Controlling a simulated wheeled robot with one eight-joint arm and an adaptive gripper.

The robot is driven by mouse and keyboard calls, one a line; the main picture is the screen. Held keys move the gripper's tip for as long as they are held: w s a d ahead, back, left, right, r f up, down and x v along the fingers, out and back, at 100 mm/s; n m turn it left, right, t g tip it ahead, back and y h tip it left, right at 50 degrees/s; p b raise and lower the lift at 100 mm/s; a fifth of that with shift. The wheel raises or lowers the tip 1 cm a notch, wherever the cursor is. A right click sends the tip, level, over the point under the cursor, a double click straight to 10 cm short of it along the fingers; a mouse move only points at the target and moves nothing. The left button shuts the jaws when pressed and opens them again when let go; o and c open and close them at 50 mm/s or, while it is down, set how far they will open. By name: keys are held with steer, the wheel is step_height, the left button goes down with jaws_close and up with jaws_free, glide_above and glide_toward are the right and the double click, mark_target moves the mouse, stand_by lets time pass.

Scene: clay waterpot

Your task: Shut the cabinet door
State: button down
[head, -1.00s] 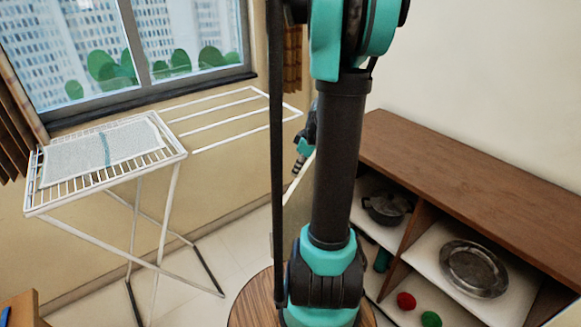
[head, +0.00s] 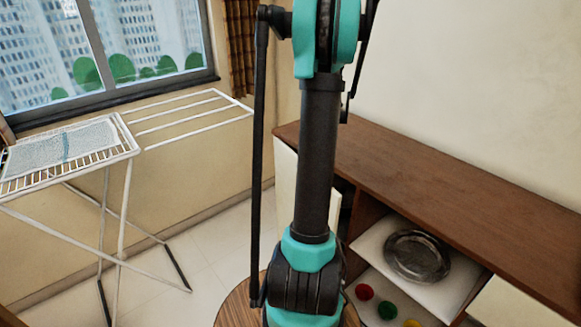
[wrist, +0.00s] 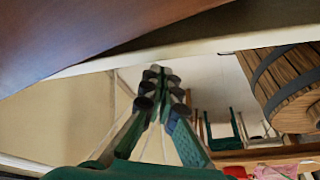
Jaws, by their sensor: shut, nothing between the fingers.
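The cabinet (head: 440,200) has a long brown top and stands along the right wall. Its pale door (head: 284,185) shows at the left end, on both sides of my arm. A dark gap shows to the right of the door panel, and my arm covers much of the door. My gripper is out of sight in the head view. In the wrist view my gripper (wrist: 158,78) is shut and empty, below a brown surface with a pale edge. I cannot tell whether it touches the door.
A metal dish (head: 417,256) lies on an open cabinet shelf, with red, green and yellow balls below. A white drying rack (head: 130,145) stands left by the window. Tiled floor (head: 215,270) is free between them. A wooden barrel (wrist: 288,85) shows in the wrist view.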

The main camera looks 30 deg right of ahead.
steer(key=shift+w+d, duration=0.1)
steer(key=shift+d, duration=1.35)
steer(key=shift+r, duration=0.1)
